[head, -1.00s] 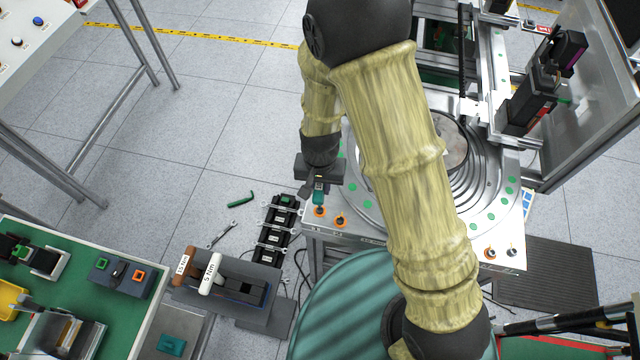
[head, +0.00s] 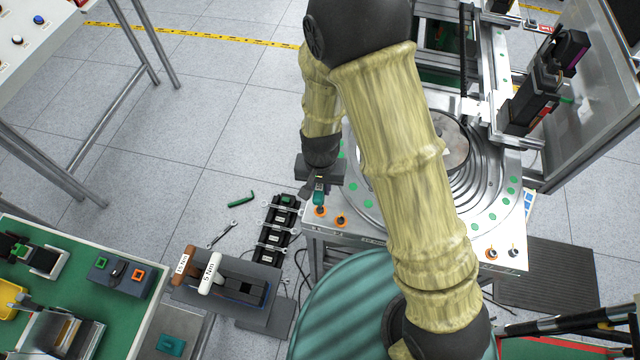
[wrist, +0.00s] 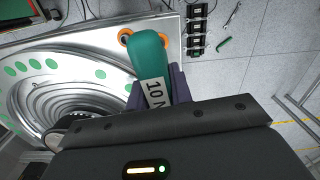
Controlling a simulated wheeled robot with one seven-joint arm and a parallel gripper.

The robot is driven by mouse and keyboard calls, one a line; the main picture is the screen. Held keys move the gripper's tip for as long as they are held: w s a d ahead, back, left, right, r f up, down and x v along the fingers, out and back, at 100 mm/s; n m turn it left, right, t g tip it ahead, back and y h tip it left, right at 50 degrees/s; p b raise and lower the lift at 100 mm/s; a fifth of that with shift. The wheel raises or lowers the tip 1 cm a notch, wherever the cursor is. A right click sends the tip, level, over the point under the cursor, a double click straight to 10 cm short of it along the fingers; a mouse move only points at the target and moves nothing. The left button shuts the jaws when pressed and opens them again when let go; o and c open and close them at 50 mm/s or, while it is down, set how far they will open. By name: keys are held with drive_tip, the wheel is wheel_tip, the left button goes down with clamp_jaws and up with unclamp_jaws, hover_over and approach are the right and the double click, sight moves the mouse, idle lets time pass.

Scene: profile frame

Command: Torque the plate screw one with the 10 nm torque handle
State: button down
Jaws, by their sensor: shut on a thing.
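My gripper (head: 319,186) is shut on the teal 10 Nm torque handle (wrist: 150,62). Its white label with "10" shows between the fingers in the wrist view. In the head view the handle (head: 319,198) is at the left front corner of the machine plate (head: 360,232). The handle's far end lies over or beside one of two orange-ringed screws; the left one (head: 319,211) is partly hidden. The right orange-ringed screw (head: 341,220) is clear of the gripper. Whether the tool's tip touches a screw cannot be told.
A stand (head: 245,285) at lower left holds a brown handle and a white 5 Nm handle (head: 211,272). A black rack with wrenches (head: 279,225) lies left of the plate. Open floor lies farther left.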

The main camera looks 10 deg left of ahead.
drive_tip(key=shift+f+b, duration=0.55)
drive_tip(key=shift+f, duration=0.25)
idle(0.5)
drive_tip(key=m, duration=0.4)
drive_tip(key=shift+f, duration=0.1)
drive_tip(key=m, duration=0.4)
drive_tip(key=shift+d+m, duration=0.1)
drive_tip(key=shift+m, duration=0.3)
drive_tip(key=shift+r+p, duration=2.85)
drive_tip(key=shift+r, duration=0.15)
